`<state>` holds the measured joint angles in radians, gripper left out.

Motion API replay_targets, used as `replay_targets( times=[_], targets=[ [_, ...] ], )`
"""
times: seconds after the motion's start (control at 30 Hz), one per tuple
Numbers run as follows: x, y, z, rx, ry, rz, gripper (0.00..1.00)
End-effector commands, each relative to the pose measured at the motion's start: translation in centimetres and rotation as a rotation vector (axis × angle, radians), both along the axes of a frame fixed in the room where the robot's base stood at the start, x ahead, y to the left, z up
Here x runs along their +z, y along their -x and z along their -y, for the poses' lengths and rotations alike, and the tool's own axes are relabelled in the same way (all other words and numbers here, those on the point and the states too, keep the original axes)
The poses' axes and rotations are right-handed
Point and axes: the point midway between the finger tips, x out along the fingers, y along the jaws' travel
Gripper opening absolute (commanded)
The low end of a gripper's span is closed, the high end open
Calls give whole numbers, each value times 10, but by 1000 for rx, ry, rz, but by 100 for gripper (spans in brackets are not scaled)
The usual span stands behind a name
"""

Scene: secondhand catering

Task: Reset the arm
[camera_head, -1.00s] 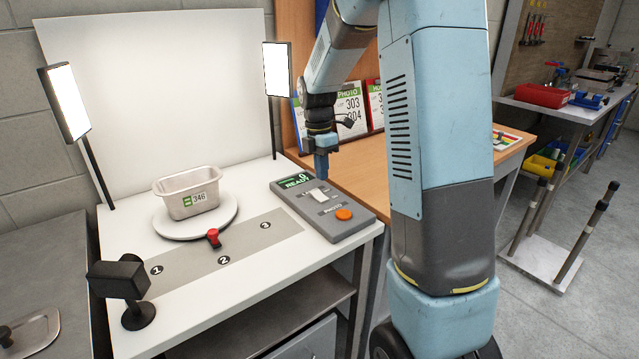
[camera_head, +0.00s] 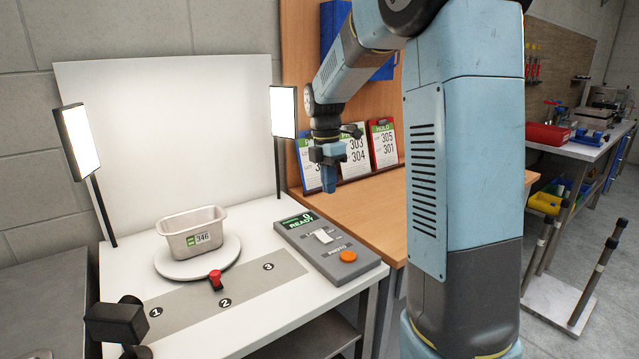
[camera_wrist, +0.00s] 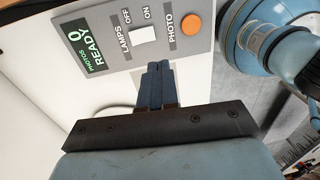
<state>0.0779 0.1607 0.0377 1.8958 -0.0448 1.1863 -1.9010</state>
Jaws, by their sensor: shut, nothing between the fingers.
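My gripper (camera_head: 328,180) hangs fingers-down above the right part of the photo table, near the grey control box (camera_head: 356,262). Its fingers are shut together with nothing between them; they also show in the wrist view (camera_wrist: 157,82). In the wrist view the control box (camera_wrist: 205,42) lies beyond the fingertips, with a green READY screen, a white lamp switch and an orange photo button (camera_wrist: 191,24). The fingers look clear of the box. My blue arm covers part of the wooden desk.
A metal pan (camera_head: 176,238) labelled 346 sits on a round white turntable (camera_head: 232,262). A red knob (camera_head: 215,278) stands in front of it. Two lamp panels (camera_head: 284,111) flank the white backdrop. A small black camera (camera_head: 115,322) stands front left. Lot cards (camera_head: 384,144) stand behind my gripper.

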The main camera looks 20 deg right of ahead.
Motion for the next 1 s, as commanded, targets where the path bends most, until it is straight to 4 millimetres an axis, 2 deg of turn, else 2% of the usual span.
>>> replay_targets(
  times=[0.17, 0.37, 0.7, 1.0],
  targets=[
    [1, 2, 0, -10, 1, 4, 0],
    [21, 27, -4, -167, 15, 63, 0],
    [61, 104, -15, -659, -2, 229, 0],
    [77, 172, -22, -1096, -88, 349, 0]
  ],
)
